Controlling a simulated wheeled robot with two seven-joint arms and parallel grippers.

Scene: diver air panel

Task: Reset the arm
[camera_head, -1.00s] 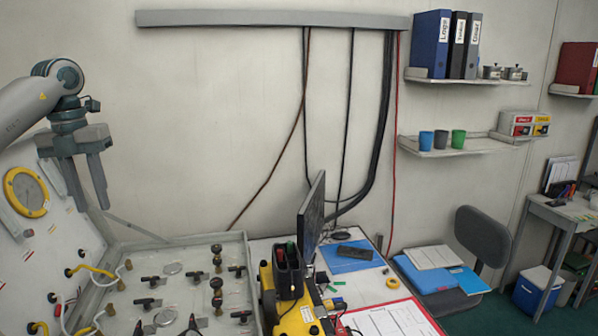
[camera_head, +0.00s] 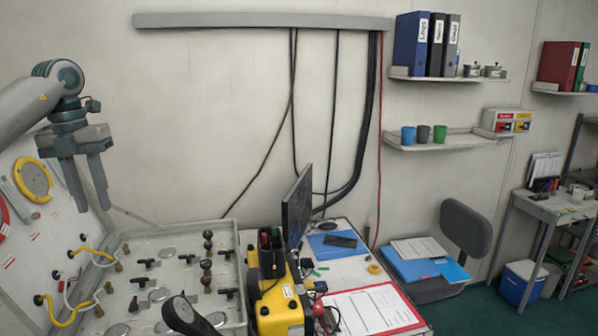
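My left gripper (camera_head: 91,210) hangs from my arm at the upper left of the head view. Its two fingers point down and stand apart, with nothing between them. It is above the left part of the air panel (camera_head: 237,268), in front of the sloped panel face with the yellow-rimmed gauge (camera_head: 33,179). The flat panel carries several black valve handles and knobs, and yellow hoses (camera_head: 95,251) run along its left side. My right gripper is not in view. A dark rounded shape at the bottom edge covers part of the panel, and I cannot tell what it is.
A yellow case (camera_head: 281,308) stands right of the panel, beside a monitor (camera_head: 297,208) and a red-edged clipboard (camera_head: 369,311). A grey chair (camera_head: 465,228) holds blue folders. Shelves with binders (camera_head: 411,45) and cups (camera_head: 423,134) are on the wall. The air around my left gripper looks clear.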

